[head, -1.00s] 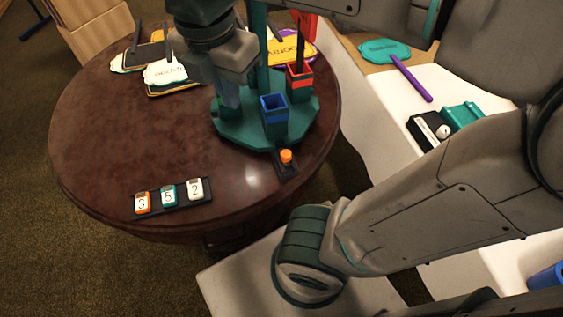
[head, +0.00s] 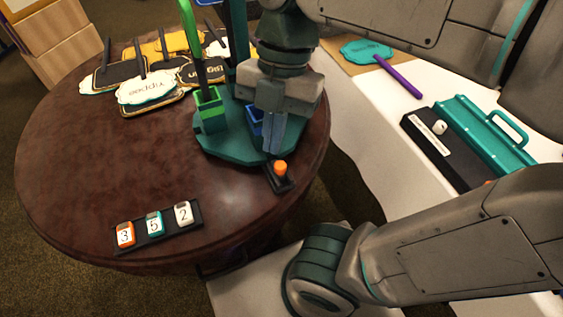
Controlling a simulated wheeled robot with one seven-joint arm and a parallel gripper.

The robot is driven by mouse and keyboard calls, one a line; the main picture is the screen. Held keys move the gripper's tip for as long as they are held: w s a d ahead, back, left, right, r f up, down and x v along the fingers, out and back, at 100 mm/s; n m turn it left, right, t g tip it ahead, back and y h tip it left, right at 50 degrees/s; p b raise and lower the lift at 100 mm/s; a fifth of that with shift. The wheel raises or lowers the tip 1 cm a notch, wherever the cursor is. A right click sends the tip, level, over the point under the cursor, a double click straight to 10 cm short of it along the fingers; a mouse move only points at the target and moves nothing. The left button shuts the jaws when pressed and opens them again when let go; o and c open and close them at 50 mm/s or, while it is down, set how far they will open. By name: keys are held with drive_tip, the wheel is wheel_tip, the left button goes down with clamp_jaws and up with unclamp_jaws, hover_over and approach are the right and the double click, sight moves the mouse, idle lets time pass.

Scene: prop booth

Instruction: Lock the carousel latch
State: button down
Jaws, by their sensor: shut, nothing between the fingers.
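The carousel (head: 225,150) is a teal platform with coloured cups on the round brown table. The latch is a small black base with an orange knob (head: 280,168) at the carousel's front right edge. My gripper (head: 272,152) points down with its fingers shut and empty. Its tips appear just behind and left of the orange knob; whether they touch it I cannot tell. A green cup (head: 210,112) holding a green stick stands on the carousel to the left. A blue cup (head: 254,117) is partly hidden behind the gripper.
A black strip with number tiles 3, 5, 2 (head: 155,224) lies at the table's front. Several sign paddles (head: 145,90) lie at the back left. A white surface at right holds a teal box (head: 483,135) and a teal paddle (head: 366,51). The table's left middle is clear.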

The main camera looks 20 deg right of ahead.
sight(278, 166)
drive_tip(key=b+x, duration=0.3)
drive_tip(key=x, duration=0.7)
drive_tip(key=shift+f, duration=0.15)
drive_tip(key=shift+w+d+b, duration=0.45)
drive_tip(key=shift+w+d, duration=0.7)
drive_tip(key=shift+w, duration=0.05)
drive_tip(key=shift+w+d, duration=0.25)
drive_tip(key=shift+d, duration=0.05)
